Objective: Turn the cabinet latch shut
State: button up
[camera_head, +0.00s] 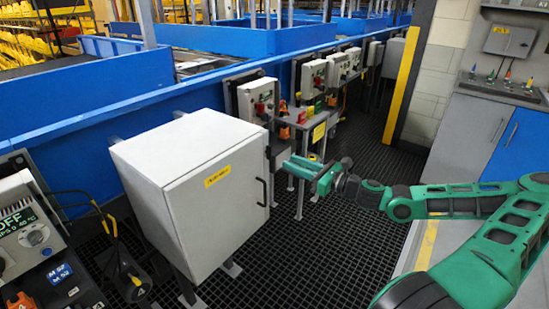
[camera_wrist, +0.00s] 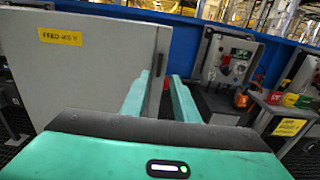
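The pale grey cabinet (camera_head: 232,200) stands on legs at centre left, its door flush with the body as far as I can see. A dark handle (camera_head: 262,191) is on the door's right side. A small dark part, apparently the latch (camera_head: 268,153), shows at the door's right edge; its angle is unclear. My gripper (camera_head: 287,170) is just right of that edge, fingers pointing at it. In the wrist view the cabinet (camera_wrist: 85,85) fills the left, and my gripper (camera_wrist: 160,78) has its two green fingers apart, near the cabinet's edge. I cannot tell whether they touch the latch.
Blue conveyor walls (camera_head: 85,130) run behind the cabinet. Control boxes (camera_head: 258,98) and a small stand with a yellow label (camera_head: 319,132) are beyond my gripper. A control panel (camera_head: 25,235) is at the left. Dark grating floor (camera_head: 310,250) is open right of the cabinet.

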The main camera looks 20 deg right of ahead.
aim_at(271, 154)
jog(key=x, duration=0.8)
grip_shut()
